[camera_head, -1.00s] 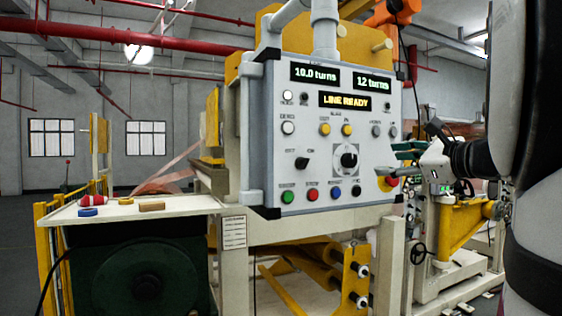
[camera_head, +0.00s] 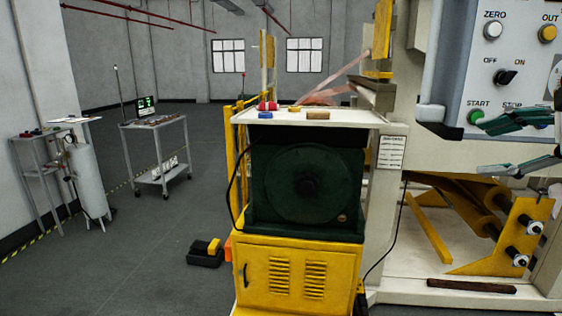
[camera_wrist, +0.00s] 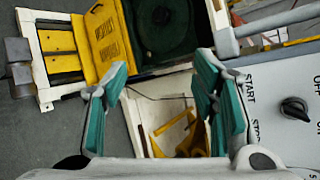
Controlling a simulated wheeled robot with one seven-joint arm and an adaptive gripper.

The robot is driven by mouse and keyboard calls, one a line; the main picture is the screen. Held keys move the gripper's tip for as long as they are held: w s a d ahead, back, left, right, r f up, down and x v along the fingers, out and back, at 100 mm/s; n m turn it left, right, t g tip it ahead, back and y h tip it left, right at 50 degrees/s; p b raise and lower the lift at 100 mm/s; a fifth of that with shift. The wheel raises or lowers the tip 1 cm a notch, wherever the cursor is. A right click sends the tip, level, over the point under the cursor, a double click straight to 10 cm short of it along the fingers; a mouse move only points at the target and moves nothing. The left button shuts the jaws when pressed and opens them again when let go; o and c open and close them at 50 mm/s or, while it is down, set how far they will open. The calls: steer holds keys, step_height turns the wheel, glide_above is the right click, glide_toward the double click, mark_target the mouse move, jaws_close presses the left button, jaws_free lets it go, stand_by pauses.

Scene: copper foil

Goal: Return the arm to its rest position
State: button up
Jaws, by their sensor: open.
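My gripper (camera_head: 481,146) enters the head view from the right edge, in front of the lower part of the control panel (camera_head: 441,78). Its two green-padded fingers are spread apart with nothing between them. The wrist view also shows the open gripper (camera_wrist: 160,64), with the machine's white frame and floor beyond the gap. The panel (camera_wrist: 277,122) lies along the right of that view, close to the right finger. Whether finger and panel touch cannot be told. Most of my arm is out of view.
A white shelf (camera_head: 345,121) with small items stands over a dark green motor (camera_head: 303,180) and yellow cabinet (camera_head: 297,282). A trolley (camera_head: 155,128), a grey cylinder (camera_head: 87,180) and a small table (camera_head: 30,134) stand left. Floor between is mostly clear.

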steer(key=s+a+f+n+g, duration=0.35)
steer(key=a+f+n, duration=0.3)
steer(key=a, duration=0.45)
steer(key=s+a+f+n+g+h, duration=0.4)
steer(key=s+a+f+n, duration=0.2)
steer(key=s+f+n, duration=0.4)
steer(key=n, duration=0.4)
steer(key=shift+s+f, duration=0.25)
steer(key=shift+f, duration=0.05)
